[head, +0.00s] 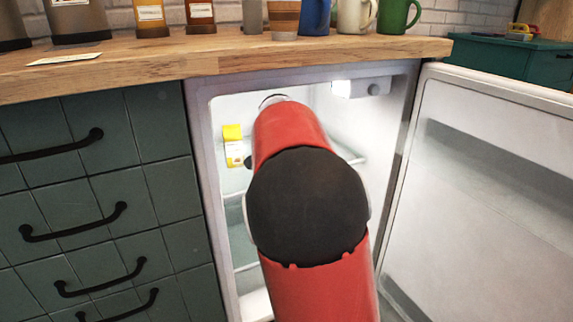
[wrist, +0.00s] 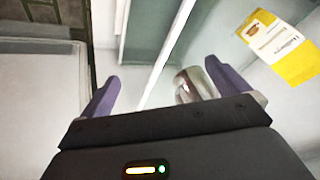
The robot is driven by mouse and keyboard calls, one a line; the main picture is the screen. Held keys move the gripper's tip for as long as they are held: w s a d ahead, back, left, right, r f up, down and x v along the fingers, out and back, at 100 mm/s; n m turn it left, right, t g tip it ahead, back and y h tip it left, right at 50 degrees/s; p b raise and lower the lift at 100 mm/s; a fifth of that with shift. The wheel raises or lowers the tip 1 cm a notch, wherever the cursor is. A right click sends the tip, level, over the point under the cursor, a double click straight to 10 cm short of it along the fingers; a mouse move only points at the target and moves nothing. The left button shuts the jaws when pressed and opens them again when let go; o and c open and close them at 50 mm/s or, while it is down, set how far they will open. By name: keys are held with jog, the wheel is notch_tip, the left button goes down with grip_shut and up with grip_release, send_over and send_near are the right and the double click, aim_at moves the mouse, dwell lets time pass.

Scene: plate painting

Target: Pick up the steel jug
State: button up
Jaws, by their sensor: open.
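In the wrist view, a shiny metallic object that looks like the steel jug (wrist: 192,86) stands on a shelf inside the fridge. It shows between the fingers, close beside the right one, which partly hides it. My gripper (wrist: 162,73) is open with its two purple fingers apart and nothing held. I cannot tell how much depth lies between the fingers and the jug. In the head view, my red arm reaches into the fridge and hides my gripper. A small pale curved edge shows above the arm there, and I cannot tell what it is.
A yellow and white pack (head: 233,146) stands in the fridge, right of the fingers in the wrist view (wrist: 290,55). The fridge door (head: 490,180) is open on the right. Green drawers (head: 90,200) are on the left. A wooden counter (head: 130,62) holding mugs and jars runs above.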

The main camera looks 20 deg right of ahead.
jog(key=shift+m+h, duration=0.4)
jog(key=w+d, duration=0.1)
jog(key=w, duration=0.2)
jog(key=w+d, duration=0.2)
jog(key=w, duration=0.1)
jog(key=w+d+f, duration=0.1)
jog(key=w, duration=0.1)
jog(key=shift+w+d, duration=0.15)
jog(key=shift+w, duration=0.25)
jog(key=w+d, duration=0.1)
jog(key=w, duration=0.1)
jog(key=w+d, duration=0.1)
jog(key=shift+w+d+p, duration=0.2)
jog(key=shift+w+p, duration=0.15)
jog(key=shift+w+d+f, duration=0.1)
jog(key=shift+w+d, duration=0.05)
jog(key=shift+w, duration=0.15)
jog(key=shift+w+f, duration=0.15)
jog(key=shift+f, duration=0.35)
jog(key=shift+d, duration=0.1)
jog(key=shift+r, duration=0.1)
jog(key=c, duration=1.2)
